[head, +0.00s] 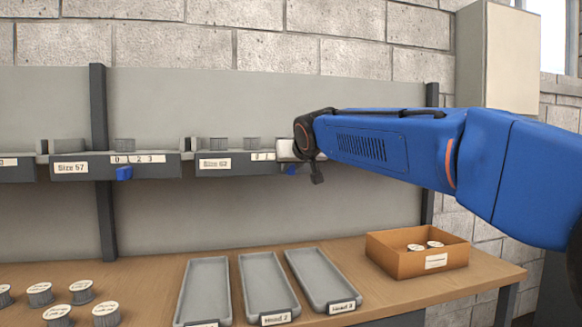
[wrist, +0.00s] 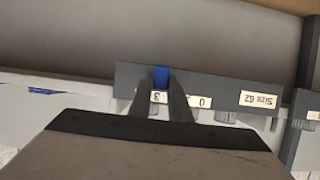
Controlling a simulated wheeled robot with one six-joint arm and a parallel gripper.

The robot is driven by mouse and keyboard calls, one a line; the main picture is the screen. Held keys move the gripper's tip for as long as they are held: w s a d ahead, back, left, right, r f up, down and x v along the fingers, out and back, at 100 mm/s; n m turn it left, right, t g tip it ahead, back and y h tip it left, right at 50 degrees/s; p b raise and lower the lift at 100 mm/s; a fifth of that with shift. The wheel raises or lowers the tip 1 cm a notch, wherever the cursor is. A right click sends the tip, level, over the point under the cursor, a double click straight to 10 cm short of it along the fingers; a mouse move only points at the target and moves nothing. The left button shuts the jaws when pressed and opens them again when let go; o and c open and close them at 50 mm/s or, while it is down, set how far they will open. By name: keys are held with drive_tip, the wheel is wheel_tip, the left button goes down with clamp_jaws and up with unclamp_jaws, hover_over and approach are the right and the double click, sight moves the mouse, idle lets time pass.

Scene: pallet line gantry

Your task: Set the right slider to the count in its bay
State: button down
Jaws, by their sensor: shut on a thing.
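The right bay, labelled Size 62 (head: 222,170), is on the grey shelf in the head view, and two grey spools (head: 234,144) show in it; my arm may hide more. Its blue slider (wrist: 161,76) is between my gripper's (wrist: 161,84) two fingers in the wrist view. My gripper is shut on it. That view is upside down and shows the slider in line with the mark 3 (wrist: 158,97). The mark 0 (wrist: 200,102) is to its right; the fingers hide other marks. The slider's blue also shows below the rail in the head view (head: 291,169).
The Size 57 bay (head: 70,168) to the left has one visible spool (head: 125,144) and its own blue slider (head: 124,173). Below, the table holds three grey trays (head: 207,262), several loose spools (head: 40,294) and a cardboard box (head: 395,262) with two spools.

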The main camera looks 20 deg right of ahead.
drive_tip(key=shift+d, duration=0.1)
drive_tip(key=c, duration=1.6)
unclamp_jaws()
drive_tip(key=shift+d, duration=0.15)
drive_tip(key=shift+c, duration=0.2)
drive_tip(key=v, duration=1.7)
drive_tip(key=shift+s, duration=0.15)
drive_tip(key=s+d+f+g, duration=0.2)
drive_tip(key=s+f, duration=0.7)
drive_tip(key=f, duration=0.6)
drive_tip(key=s+d+f+g, duration=0.2)
drive_tip(key=s+f+g, duration=0.2)
drive_tip(key=s+f, duration=0.5)
drive_tip(key=s+d+f+g, duration=0.2)
drive_tip(key=s+f, duration=0.7)
drive_tip(key=f, duration=1.3)
drive_tip(key=shift+s+d+f+g, duration=0.25)
drive_tip(key=shift+s+d+g, duration=0.05)
drive_tip(key=shift+d+g, duration=0.1)
